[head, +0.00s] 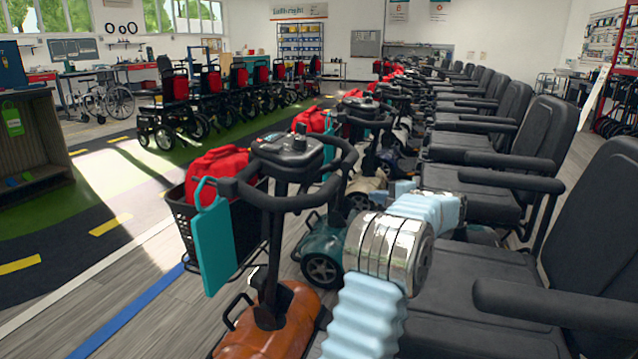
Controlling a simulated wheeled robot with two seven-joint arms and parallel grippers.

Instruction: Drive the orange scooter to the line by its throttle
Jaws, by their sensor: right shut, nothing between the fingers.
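The orange scooter (283,325) stands closest to me at bottom centre. Its black tiller carries a control head (287,150) with looped handlebars (335,180). The throttle lever is too small to make out. A black basket (240,240) on its front holds a red bag (217,165), and a teal tag (210,240) hangs there. A blue line (135,318) runs along the floor to the left. My right arm reaches up right of the tiller; its gripper (398,189) is shut and empty, mostly hidden behind the wrist, apart from the orange body. My left gripper is out of view.
A row of scooters with black seats (508,190) recedes on the right, close beside my arm. A teal scooter (325,255) stands just behind the orange one. Wheelchairs (170,110) line the green strip at back left. Floor on the left is clear, with a shelf (35,150) beyond.

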